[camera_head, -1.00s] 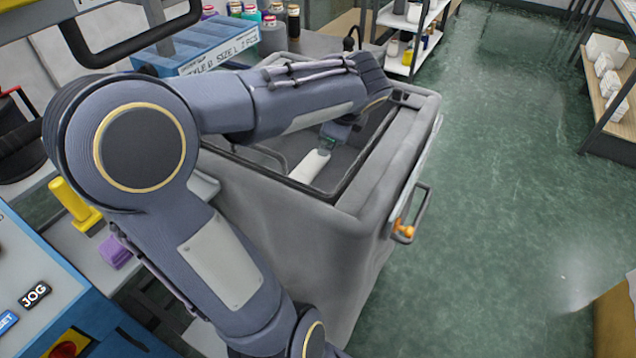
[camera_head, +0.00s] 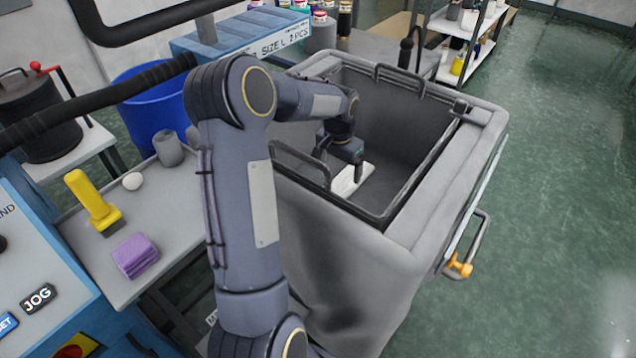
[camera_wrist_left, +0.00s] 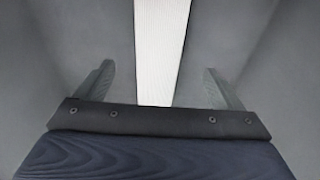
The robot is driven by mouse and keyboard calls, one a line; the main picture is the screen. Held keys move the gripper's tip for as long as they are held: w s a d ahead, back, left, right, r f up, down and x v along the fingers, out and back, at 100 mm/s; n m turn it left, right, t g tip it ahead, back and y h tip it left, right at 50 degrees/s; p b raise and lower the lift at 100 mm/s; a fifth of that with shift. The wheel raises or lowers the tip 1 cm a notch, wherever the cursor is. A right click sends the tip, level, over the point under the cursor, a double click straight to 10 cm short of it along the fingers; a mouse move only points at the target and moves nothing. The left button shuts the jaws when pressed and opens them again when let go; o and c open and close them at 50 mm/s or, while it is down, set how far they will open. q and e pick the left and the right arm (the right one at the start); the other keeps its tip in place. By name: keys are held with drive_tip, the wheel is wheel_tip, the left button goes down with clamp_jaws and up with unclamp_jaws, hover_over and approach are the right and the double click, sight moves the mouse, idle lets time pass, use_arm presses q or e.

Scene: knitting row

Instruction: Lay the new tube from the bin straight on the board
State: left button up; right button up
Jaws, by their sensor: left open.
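The white tube (camera_head: 354,179) lies inside the grey bin (camera_head: 365,262), toward its near left part. In the left wrist view the tube (camera_wrist_left: 160,50) is a ribbed white strip running away from me between the fingers. In the wrist view my left gripper (camera_wrist_left: 160,84) is open, one finger on each side of the tube, with a gap on both sides. The board cannot be made out for certain. My right gripper is not in view.
The bin has a raised rim and black rails (camera_head: 300,165). Left of it, a side table (camera_head: 160,200) holds a yellow tool (camera_head: 93,200), a purple block (camera_head: 135,255), a white ball (camera_head: 132,181) and a grey cup (camera_head: 168,148). A blue barrel (camera_head: 150,105) stands behind.

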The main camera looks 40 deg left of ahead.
sight(342, 186)
use_arm(q)
drive_tip(key=shift+f, duration=0.85)
drive_tip(key=f, duration=0.3)
drive_tip(key=w+f, duration=0.1)
drive_tip(key=f, duration=0.1)
drive_tip(key=shift+w+f, duration=0.1)
drive_tip(key=shift+f, duration=0.3)
drive_tip(key=shift+c, duration=0.4)
drive_tip(key=c, duration=1)
